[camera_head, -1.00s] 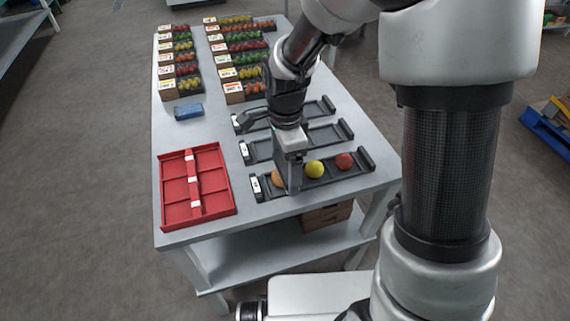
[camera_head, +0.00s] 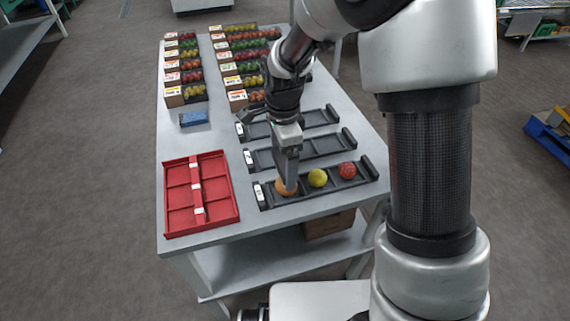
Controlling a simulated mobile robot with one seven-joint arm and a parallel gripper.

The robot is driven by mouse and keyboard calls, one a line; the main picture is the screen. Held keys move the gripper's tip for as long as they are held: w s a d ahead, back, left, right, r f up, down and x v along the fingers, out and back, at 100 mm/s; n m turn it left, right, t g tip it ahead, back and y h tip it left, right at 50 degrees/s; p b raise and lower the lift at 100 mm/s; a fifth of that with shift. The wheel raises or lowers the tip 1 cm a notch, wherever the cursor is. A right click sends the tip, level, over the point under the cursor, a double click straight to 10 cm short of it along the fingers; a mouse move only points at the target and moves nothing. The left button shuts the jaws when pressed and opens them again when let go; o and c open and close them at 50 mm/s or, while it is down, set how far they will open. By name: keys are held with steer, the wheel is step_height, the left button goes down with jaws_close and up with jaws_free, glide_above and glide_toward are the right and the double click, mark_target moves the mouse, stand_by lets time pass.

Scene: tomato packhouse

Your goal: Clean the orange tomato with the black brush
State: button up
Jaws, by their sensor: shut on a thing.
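The orange tomato (camera_head: 280,191) sits at the left end of the nearest dark tray (camera_head: 327,196), partly covered by what comes down from my gripper. My gripper (camera_head: 287,142) points down above it. It is shut on a long, dark, slab-like thing, which I take to be the black brush (camera_head: 286,163). Its lower end overlaps the tomato in this view; exact contact cannot be told. The bristles cannot be made out.
A yellow tomato (camera_head: 318,178) and a red tomato (camera_head: 347,170) share the near tray. Two empty-looking dark trays lie behind. A red divided tray (camera_head: 231,201) is at left, a blue object (camera_head: 193,119) behind it. Filled produce boxes (camera_head: 185,95) stand at the back.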

steer(key=shift+r, duration=0.15)
steer(key=shift+r+p, duration=2.2)
steer(key=shift+r, duration=0.75)
steer(key=shift+f, duration=0.2)
steer(key=shift+s+d+f+b, duration=0.1)
steer(key=shift+s+f+b, duration=0.25)
steer(key=shift+f+b, duration=0.45)
steer(key=shift+s+f+b, duration=0.35)
steer(key=shift+f+b, duration=0.2)
steer(key=shift+f, duration=0.3)
steer(key=shift+s+d+f+b, duration=0.1)
steer(key=shift+s+f+b, duration=0.25)
steer(key=shift+f+b, duration=0.45)
steer(key=shift+f, duration=0.45)
steer(key=shift+w+a, duration=0.1)
steer(key=shift+w+a, duration=0.25)
steer(key=shift+w, duration=0.7)
steer(key=shift+s, duration=0.1)
